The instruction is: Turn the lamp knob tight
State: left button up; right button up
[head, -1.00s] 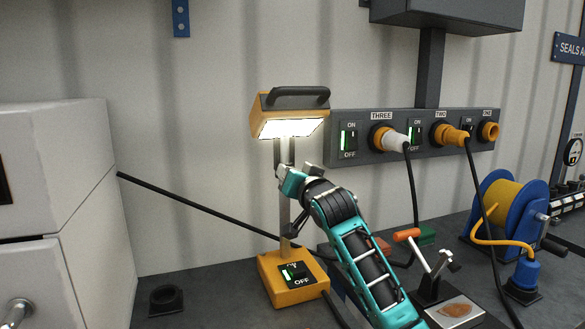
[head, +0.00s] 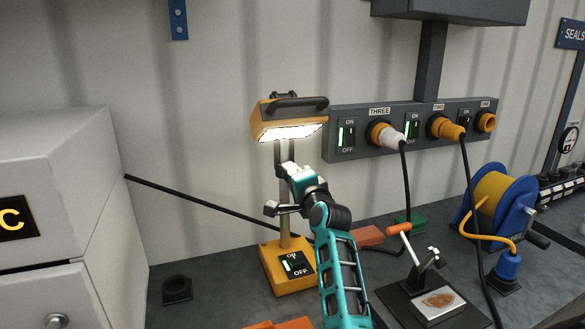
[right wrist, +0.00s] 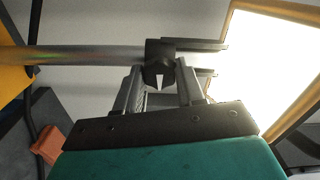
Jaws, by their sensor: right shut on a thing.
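The work lamp has a yellow head with a lit white panel (head: 290,131), a metal pole (head: 284,228) and a yellow base (head: 280,281) with an ON/OFF switch. In the right wrist view the lamp knob (right wrist: 159,70), black with a white pointer mark, sits against the pole (right wrist: 90,56). My right gripper (right wrist: 160,80) is shut on it, one finger on each side. In the head view my right gripper (head: 281,188) is at the pole below the lamp head and hides the knob. How tight the knob is cannot be seen. My left gripper is out of view.
A socket panel (head: 360,151) with a white plug and an orange plug is on the wall to the right. A cable reel (head: 503,203) and a small stand with an orange-handled lever (head: 398,229) are at right. A grey cabinet (head: 60,190) is at left. A black cable runs behind the pole.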

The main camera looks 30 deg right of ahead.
jog(key=m, duration=0.6)
dwell(0.6)
jog(key=o, duration=1)
jog(key=shift+o, duration=0.2)
jog(key=shift+s, duration=0.1)
